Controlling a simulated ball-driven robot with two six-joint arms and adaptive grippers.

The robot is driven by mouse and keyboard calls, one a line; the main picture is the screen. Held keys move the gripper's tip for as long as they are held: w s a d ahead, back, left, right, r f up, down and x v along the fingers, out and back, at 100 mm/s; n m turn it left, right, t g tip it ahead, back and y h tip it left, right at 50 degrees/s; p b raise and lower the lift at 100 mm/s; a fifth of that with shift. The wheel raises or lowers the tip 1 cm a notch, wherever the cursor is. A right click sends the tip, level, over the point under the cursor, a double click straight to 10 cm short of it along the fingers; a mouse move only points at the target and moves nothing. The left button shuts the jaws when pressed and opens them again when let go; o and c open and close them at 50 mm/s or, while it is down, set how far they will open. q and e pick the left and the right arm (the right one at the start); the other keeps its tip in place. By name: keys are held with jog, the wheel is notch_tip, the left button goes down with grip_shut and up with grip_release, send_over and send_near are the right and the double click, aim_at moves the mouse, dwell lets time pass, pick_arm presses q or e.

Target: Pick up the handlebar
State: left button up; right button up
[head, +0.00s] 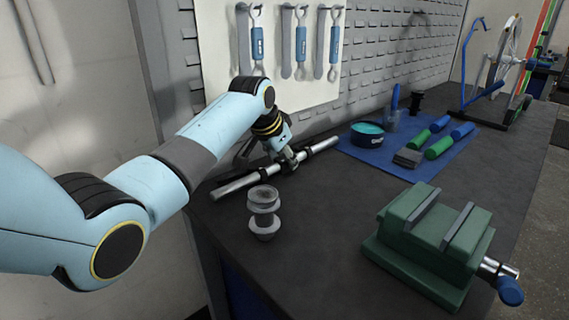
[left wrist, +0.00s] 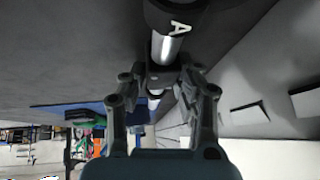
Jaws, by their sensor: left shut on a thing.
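The handlebar is a straight silver bar (head: 238,184) with black sections, at the back left of the dark workbench, slanting from lower left to upper right. I cannot tell whether it touches the bench top. My left gripper (head: 288,160) comes down on it from above and is shut around its middle. In the left wrist view the bar (left wrist: 167,46) runs away from me between the fingers (left wrist: 163,82), with a black sleeve marked "A" at the top. The fingers hide part of its middle. My right gripper is not in view.
A grey flanged hub (head: 264,211) stands on the workbench (head: 330,240) in front of the bar. A green vise (head: 428,240) sits at the right front. A blue mat (head: 375,153) holds grips, a tin and a cup. A pegboard with wrenches (head: 301,45) rises close behind.

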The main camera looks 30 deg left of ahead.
pick_arm(q)
jog(key=shift+r, duration=0.15)
grip_shut()
jog(key=shift+r, duration=0.3)
jog(key=r, duration=0.4)
jog(key=shift+w+d, duration=0.35)
jog(key=shift+d, duration=0.05)
jog(key=w+d+r, duration=0.6)
jog(key=d, duration=0.2)
jog(key=shift+w+b, duration=0.4)
jog(key=shift+b, duration=0.05)
